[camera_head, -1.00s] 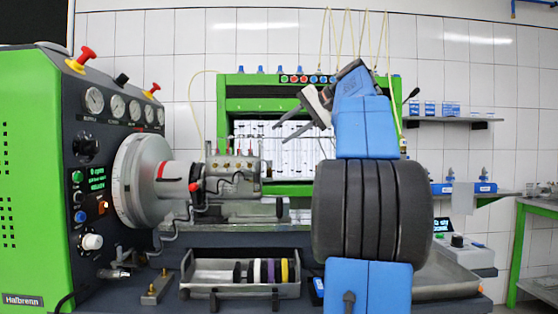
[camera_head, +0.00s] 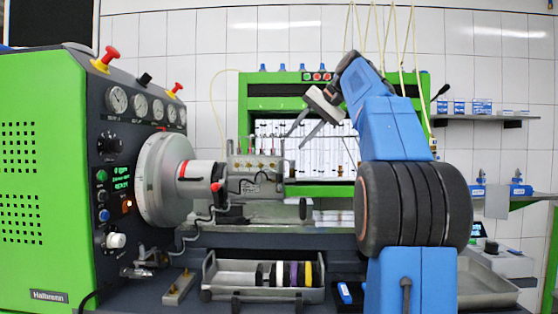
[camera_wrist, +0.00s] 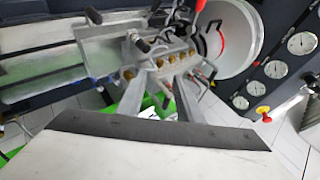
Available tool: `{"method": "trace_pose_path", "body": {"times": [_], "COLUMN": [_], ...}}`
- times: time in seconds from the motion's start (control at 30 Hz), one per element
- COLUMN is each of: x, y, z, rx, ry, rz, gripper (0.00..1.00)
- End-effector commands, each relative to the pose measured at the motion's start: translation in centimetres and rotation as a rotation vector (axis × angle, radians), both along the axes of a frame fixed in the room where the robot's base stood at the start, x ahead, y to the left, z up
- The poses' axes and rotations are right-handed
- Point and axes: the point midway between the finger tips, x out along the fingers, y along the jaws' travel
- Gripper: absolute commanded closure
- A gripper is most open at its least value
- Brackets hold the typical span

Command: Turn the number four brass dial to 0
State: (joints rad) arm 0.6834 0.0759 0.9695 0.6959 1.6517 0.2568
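A grey pump block (camera_head: 255,178) with a row of several small brass dials (camera_head: 260,166) on it stands on the bench, right of the chuck. The dials also show in the wrist view (camera_wrist: 170,61); no numbers can be read, so I cannot tell which is number four. My gripper (camera_head: 294,142) is above and right of the block in the head view, pointing down and left. In the wrist view my gripper (camera_wrist: 165,80) has its two fingers apart and nothing between them, pointing toward the dials. I see no contact with any dial.
The round chuck (camera_head: 162,180) and green control cabinet (camera_head: 45,190) stand left of the pump block. Black handles (camera_wrist: 142,45) rise beside the dials. A tray with coloured rings (camera_head: 225,293) is below. A green rack (camera_head: 340,85) stands behind.

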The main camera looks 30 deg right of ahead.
Motion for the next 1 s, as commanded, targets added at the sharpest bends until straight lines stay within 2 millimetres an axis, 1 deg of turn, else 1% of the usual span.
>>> {"method": "trace_pose_path", "body": {"times": [0.03,0.3,0.5,0.7,1.0], "x": [0.6,3.7,5.7,6.8,7.1], "y": [0.4,1.8,2.7,3.2,3.2], "z": [-0.7,-4.1,-6.2,-7.4,-7.7], "rx": [0.001,0.001,0.001,0.000,-0.001], "ry": [0.002,0.002,0.001,0.000,0.000], "rz": [0.003,0.003,0.003,0.002,0.001], "gripper": [0.67,0.67,0.67,0.67,0.67]}}
